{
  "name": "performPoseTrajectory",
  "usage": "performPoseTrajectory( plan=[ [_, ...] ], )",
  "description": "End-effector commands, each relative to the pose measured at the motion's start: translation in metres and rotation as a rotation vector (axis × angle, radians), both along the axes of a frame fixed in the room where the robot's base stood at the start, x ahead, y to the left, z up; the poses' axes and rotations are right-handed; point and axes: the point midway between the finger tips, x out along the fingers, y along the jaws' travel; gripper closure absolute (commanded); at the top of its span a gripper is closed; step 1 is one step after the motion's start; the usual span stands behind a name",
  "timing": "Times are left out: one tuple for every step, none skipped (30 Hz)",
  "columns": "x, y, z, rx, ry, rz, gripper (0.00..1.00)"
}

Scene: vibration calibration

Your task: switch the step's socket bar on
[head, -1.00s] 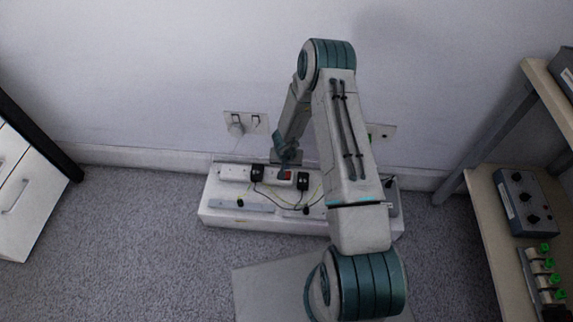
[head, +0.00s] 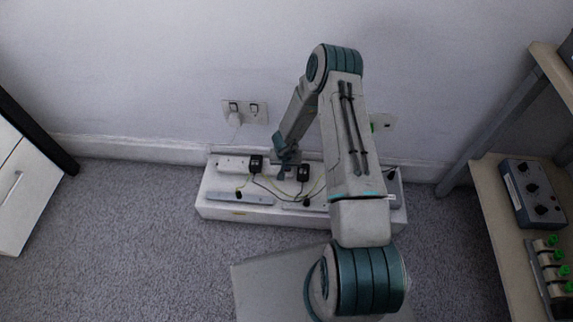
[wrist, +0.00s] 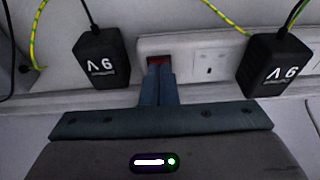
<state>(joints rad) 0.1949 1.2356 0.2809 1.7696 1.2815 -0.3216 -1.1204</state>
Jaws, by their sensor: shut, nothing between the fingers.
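The step (head: 235,212) is a low white block against the wall. On top of it lies a white socket bar (head: 232,163), with black plug adapters (head: 303,173) plugged in; the bar (wrist: 215,50) also shows in the wrist view. My gripper (head: 283,174) is over the bar between the adapters. In the wrist view my gripper's fingers (wrist: 159,70) are together and empty, with tips at the red switch, partly covering it. I cannot tell whether they touch it or which way it is set.
A wall socket (head: 245,112) with a white plug is above the step, and another socket (head: 384,122) is farther right. Yellow-green and black cables loop over the step. A grey strip (head: 240,197) lies along its front. Shelving (head: 500,220) stands at right, a white cabinet (head: 28,200) at left.

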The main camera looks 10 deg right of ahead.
Motion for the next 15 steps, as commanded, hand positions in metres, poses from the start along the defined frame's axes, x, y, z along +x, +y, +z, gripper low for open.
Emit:
performPoseTrajectory(
  plan=[
    [0.0, 0.0015, -0.0001, -0.002, 0.002, 0.004, 1.0],
    [-0.0003, 0.0021, -0.0017, -0.002, 0.002, 0.005, 1.0],
    [0.0, 0.0011, -0.0034, 0.001, 0.001, 0.002, 1.0],
    [0.0, 0.001, -0.0035, 0.001, 0.001, 0.001, 1.0],
    [0.0001, 0.0009, -0.0034, 0.001, 0.001, 0.001, 1.0],
    [0.0001, 0.0009, -0.0034, 0.001, 0.001, 0.001, 1.0],
    [0.0001, 0.0009, -0.0034, 0.001, 0.001, 0.001, 1.0],
    [0.0001, 0.0009, -0.0034, 0.001, 0.001, 0.001, 1.0],
    [0.0001, 0.0009, -0.0032, 0.0, 0.001, 0.001, 1.0],
    [0.0003, 0.0009, -0.003, 0.0, 0.001, 0.001, 1.0],
    [0.0004, 0.0008, -0.0026, 0.0, 0.001, 0.001, 1.0],
    [0.0007, 0.0007, -0.002, 0.0, 0.002, 0.001, 1.0],
    [0.0011, 0.0006, -0.0015, 0.001, 0.002, 0.0, 1.0],
    [0.0017, 0.0004, -0.001, 0.001, 0.002, 0.0, 1.0],
    [0.0027, 0.0001, -0.0001, 0.001, 0.002, 0.0, 1.0]
  ],
)
